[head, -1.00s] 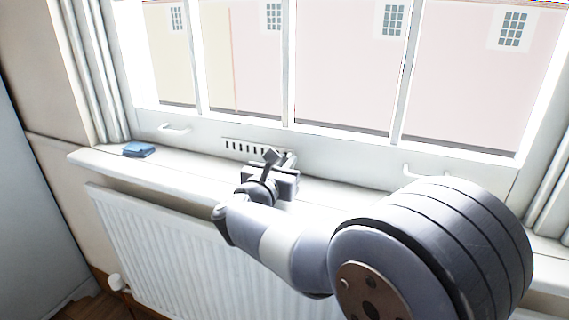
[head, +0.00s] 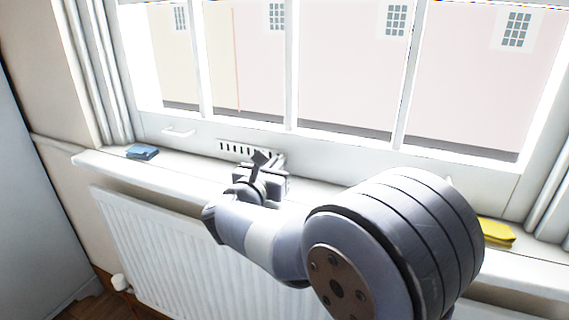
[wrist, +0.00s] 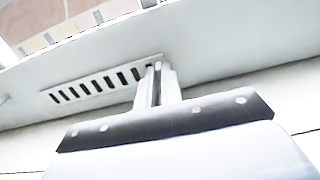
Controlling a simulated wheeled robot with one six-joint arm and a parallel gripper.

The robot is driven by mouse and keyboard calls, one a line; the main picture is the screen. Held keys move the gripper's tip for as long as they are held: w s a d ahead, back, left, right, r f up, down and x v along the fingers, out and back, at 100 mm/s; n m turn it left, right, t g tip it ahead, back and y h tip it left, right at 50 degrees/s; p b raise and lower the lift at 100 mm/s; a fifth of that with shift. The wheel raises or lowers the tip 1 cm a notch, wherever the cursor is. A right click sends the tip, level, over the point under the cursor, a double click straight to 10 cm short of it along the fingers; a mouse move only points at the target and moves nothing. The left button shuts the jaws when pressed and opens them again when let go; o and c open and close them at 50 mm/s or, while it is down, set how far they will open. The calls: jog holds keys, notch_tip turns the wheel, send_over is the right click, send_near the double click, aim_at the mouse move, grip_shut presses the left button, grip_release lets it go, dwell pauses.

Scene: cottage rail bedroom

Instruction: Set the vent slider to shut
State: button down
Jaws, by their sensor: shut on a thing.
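The vent (head: 232,147) is a pale strip with a row of dark slots, low on the white window frame just above the sill. In the wrist view the vent (wrist: 78,92) runs leftward from my fingers, its slots showing dark. My gripper (wrist: 157,70) is shut at the vent's right end, its two fingers close together. What it grips, seemingly the vent slider's small knob, is mostly hidden between the fingers. In the head view my gripper (head: 270,160) covers the right part of the vent.
A white sill (head: 105,160) runs below the window over a radiator (head: 150,235). A blue item (head: 143,152) lies on the sill at left, a yellow item (head: 497,232) at right beyond my arm. A white window handle (head: 179,131) sticks out left of the vent.

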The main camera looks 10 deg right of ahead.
jog(key=c, duration=1.6)
grip_release()
jog(key=shift+w+a, duration=0.1)
jog(key=shift+a, duration=0.1)
jog(key=shift+o, duration=0.2)
jog(key=p+v, duration=0.1)
jog(key=v, duration=0.9)
jog(key=shift+s+a, duration=0.2)
jog(key=shift+s, duration=0.15)
jog(key=b+x, duration=0.1)
jog(key=x, duration=0.9)
jog(key=shift+w+d, duration=0.3)
jog(key=shift+d, duration=0.15)
jog(key=shift+s+d, duration=0.25)
jog(key=shift+s, duration=0.1)
